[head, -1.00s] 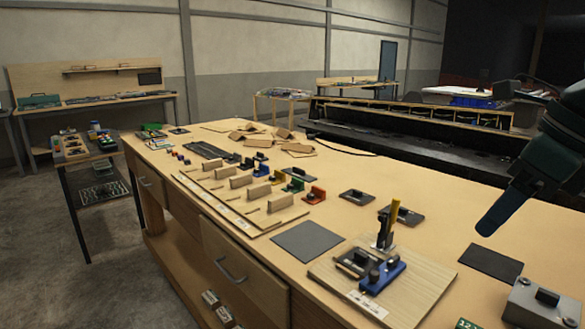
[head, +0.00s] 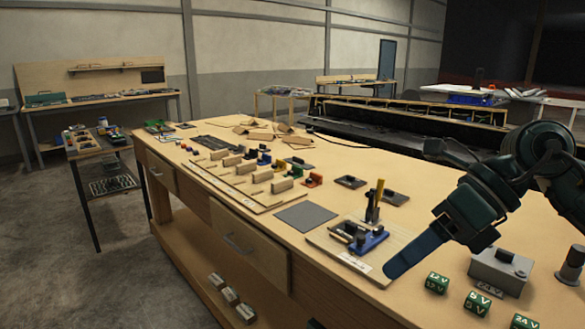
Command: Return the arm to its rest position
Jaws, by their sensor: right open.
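My right gripper (head: 400,264) is dark green with blue fingers and reaches in from the right over the long wooden workbench (head: 250,215). It is open and nothing shows between its fingers. Its tip overlaps the front right corner of a wooden board (head: 325,241) in the picture; I cannot tell how high above it the tip is. My left gripper is not in view.
A grey metal box (head: 499,275) and green voltage cubes (head: 437,283) stand on the bench right of my gripper. A grey mat (head: 306,217) lies left of the board. Farther left is a row of wooden blocks (head: 282,186). The bench's right rear area looks fairly clear.

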